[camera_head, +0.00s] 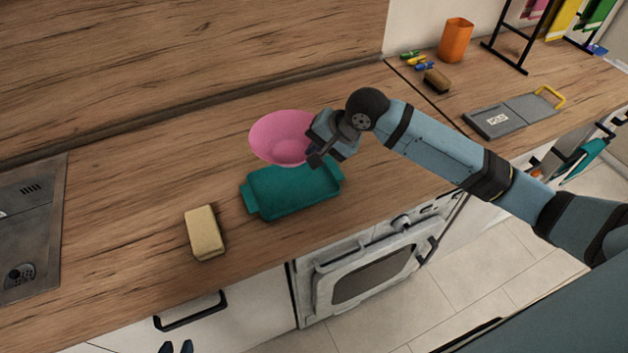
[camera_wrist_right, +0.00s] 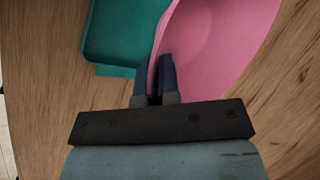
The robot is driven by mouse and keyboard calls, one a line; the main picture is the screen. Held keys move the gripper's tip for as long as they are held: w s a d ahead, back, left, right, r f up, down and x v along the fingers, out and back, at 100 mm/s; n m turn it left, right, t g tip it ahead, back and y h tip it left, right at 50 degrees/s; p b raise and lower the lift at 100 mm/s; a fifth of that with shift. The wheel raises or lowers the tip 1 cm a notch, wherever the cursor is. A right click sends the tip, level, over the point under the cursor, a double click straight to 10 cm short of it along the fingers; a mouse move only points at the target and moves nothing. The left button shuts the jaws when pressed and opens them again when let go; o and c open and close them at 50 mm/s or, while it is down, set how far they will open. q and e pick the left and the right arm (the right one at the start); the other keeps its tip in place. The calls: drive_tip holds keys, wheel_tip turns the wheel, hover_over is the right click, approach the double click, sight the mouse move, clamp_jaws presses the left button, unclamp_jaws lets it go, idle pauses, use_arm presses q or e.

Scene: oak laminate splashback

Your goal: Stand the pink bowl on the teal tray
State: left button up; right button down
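The pink bowl (camera_head: 280,135) is at the far edge of the teal tray (camera_head: 292,190) in the head view, overlapping it in the picture. I cannot tell how high the bowl is above the counter. My right gripper (camera_head: 316,158) is at the bowl's near right rim. In the right wrist view the gripper (camera_wrist_right: 154,78) has its fingers close together on either side of the rim of the bowl (camera_wrist_right: 215,45), and the tray (camera_wrist_right: 115,40) is beside and partly behind the bowl.
A yellow sponge-like block (camera_head: 204,233) lies left of the tray. A metal sink (camera_head: 30,225) is at the far left. An orange cup (camera_head: 455,40), a brown brush-like block (camera_head: 436,80) and a grey board (camera_head: 512,115) are at the right.

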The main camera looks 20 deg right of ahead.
wheel_tip(320, 180, down, 12)
drive_tip(key=shift+r, duration=0.2)
idle(0.4)
drive_tip(key=c, duration=1.3)
unclamp_jaws()
drive_tip(key=shift+f, duration=0.1)
drive_tip(key=shift+c, duration=0.2)
drive_tip(key=v, duration=1.2)
